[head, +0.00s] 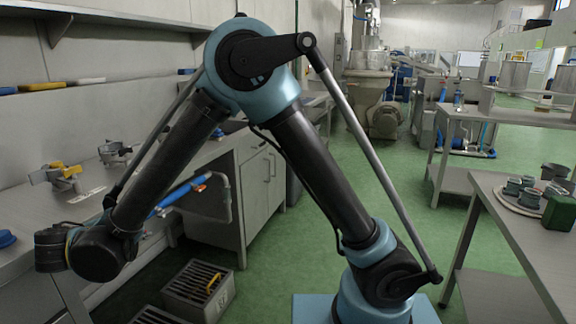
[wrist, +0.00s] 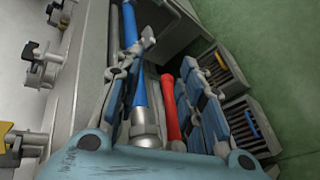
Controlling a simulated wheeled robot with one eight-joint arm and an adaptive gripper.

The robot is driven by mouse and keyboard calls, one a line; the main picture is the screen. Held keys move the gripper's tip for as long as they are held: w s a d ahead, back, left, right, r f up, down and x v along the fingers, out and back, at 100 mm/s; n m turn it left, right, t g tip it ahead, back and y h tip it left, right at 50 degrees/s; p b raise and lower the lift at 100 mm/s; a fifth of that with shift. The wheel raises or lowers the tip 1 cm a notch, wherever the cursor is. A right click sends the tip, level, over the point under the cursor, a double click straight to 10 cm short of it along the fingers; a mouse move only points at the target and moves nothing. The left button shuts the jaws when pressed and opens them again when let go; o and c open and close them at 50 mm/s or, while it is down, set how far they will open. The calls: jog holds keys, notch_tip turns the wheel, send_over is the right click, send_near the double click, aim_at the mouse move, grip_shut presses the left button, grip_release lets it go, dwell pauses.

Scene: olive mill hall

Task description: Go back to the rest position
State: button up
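My gripper (wrist: 168,55) shows in the wrist view with its two jointed fingers apart, and nothing is clearly held between them. Beyond and between the fingers are a blue pipe (wrist: 139,70) with a metal end and a red piece (wrist: 171,105); how far they are from the fingers is hard to tell. In the head view my arm is folded in an inverted V, its elbow high and its wrist low at the left, over the counter side. The gripper's fingers cannot be made out there.
A steel counter (head: 28,211) runs along the left wall, with metal fittings (head: 62,174) on it. Slotted crates (head: 198,288) stand on the floor below. At right, a steel table (head: 497,225) carries a tray of cups and a green box (head: 560,213). The green floor between is clear.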

jog(key=w+d+r+m+g+h, duration=0.2)
jog(key=w+d+r+m+g, duration=0.1)
jog(key=w+d, duration=0.95)
jog(key=w+d+r+m+g+h, duration=0.1)
jog(key=w+d+r+m+g, duration=0.2)
jog(key=w+d, duration=0.9)
jog(key=s+d+f+m+g+y, duration=0.15)
jog(key=s+d+m, duration=0.25)
jog(key=d, duration=1.2)
jog(key=s+d+m+g+h, duration=0.1)
jog(key=s+d+m+g, duration=0.25)
jog(key=d, duration=1.15)
jog(key=s+d+f+m+y, duration=0.3)
jog(key=s+d+f+m, duration=0.5)
jog(key=s, duration=0.4)
jog(key=shift+s+d+f, duration=0.2)
jog(key=shift+d, duration=0.2)
jog(key=shift+y, duration=0.25)
